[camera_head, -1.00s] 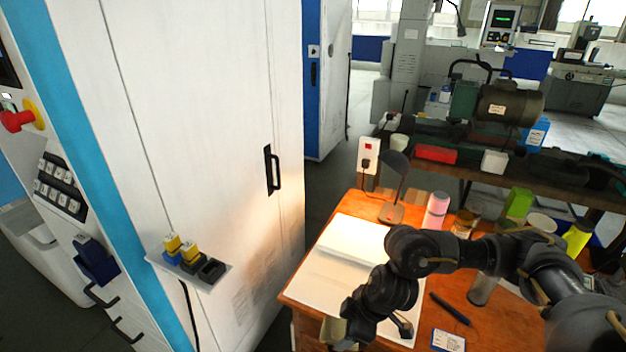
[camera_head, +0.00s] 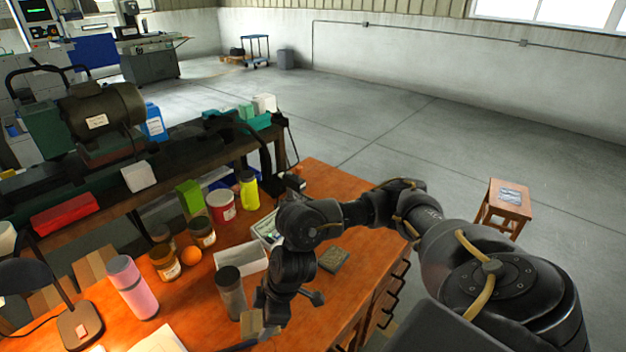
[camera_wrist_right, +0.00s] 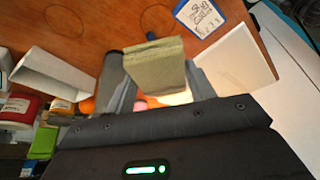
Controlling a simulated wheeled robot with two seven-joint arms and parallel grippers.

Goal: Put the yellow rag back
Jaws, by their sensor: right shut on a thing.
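The yellow rag (camera_wrist_right: 158,66) shows in the right wrist view as a dull olive-yellow, block-like folded piece between the fingers. My right gripper (camera_wrist_right: 160,84) is shut on it, one finger on each side. In the head view the right gripper (camera_head: 262,318) hangs over the wooden desk (camera_head: 205,297), and a small tan part of the rag (camera_head: 250,325) shows at its fingers. The rag's far side is hidden. My left gripper is in neither view.
A dark bottle (camera_head: 230,290) and a white open box (camera_head: 241,262) stand close to my right gripper. A pink bottle (camera_head: 132,287), jars and an orange ball (camera_head: 190,255) stand further left. An olive square pad (camera_head: 333,260) lies on the right. A stool (camera_head: 507,203) stands on open floor.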

